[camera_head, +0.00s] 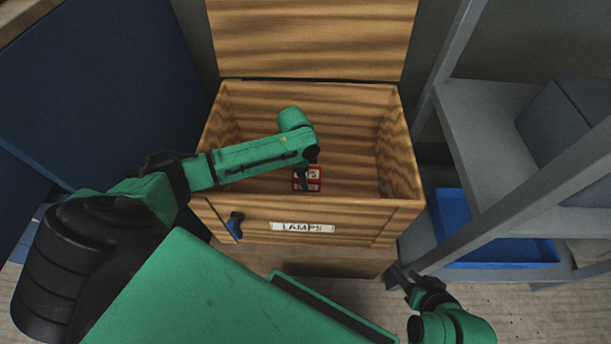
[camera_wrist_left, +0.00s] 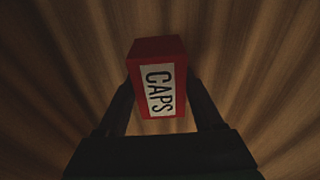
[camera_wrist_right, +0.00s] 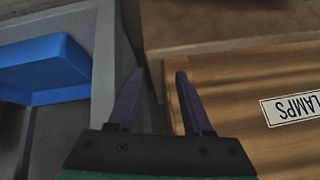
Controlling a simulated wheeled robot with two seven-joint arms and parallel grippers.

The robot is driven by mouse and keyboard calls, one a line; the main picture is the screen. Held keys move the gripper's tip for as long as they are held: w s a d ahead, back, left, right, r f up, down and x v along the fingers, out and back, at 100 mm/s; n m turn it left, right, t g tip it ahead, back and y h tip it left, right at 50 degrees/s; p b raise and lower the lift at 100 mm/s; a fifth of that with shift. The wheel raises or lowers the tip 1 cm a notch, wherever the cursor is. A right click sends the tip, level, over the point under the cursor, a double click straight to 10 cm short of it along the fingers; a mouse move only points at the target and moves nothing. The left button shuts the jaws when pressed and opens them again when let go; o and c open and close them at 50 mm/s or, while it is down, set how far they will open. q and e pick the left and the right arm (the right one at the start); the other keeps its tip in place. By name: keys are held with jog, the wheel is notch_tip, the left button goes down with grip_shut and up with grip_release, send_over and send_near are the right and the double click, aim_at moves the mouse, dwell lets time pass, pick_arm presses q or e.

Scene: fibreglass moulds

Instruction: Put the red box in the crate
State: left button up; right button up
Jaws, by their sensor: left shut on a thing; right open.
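The red box (camera_head: 316,186) is inside the wooden crate (camera_head: 340,207), below the rim. Its white label reads CAPS in the left wrist view (camera_wrist_left: 158,90). My left gripper (camera_head: 304,178) reaches down into the crate and is shut on the red box, one finger on each side. The crate has its lid raised at the back and a LAMPS label on its front. Whether the box touches the crate floor is hard to tell. My right gripper (camera_head: 398,276) is open and empty, low by the crate's front right corner; its two fingers show apart in the right wrist view (camera_wrist_right: 160,75).
A grey shelf unit (camera_head: 485,115) stands to the right, with a grey box (camera_head: 555,120) on it and a blue tray (camera_head: 500,250) low down. A dark blue panel (camera_head: 100,90) is at the left. A dark blue latch (camera_head: 235,225) is on the crate's front.

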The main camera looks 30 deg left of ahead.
pick_arm(q)
jog(key=shift+f, duration=0.1)
jog(key=o, duration=1.5)
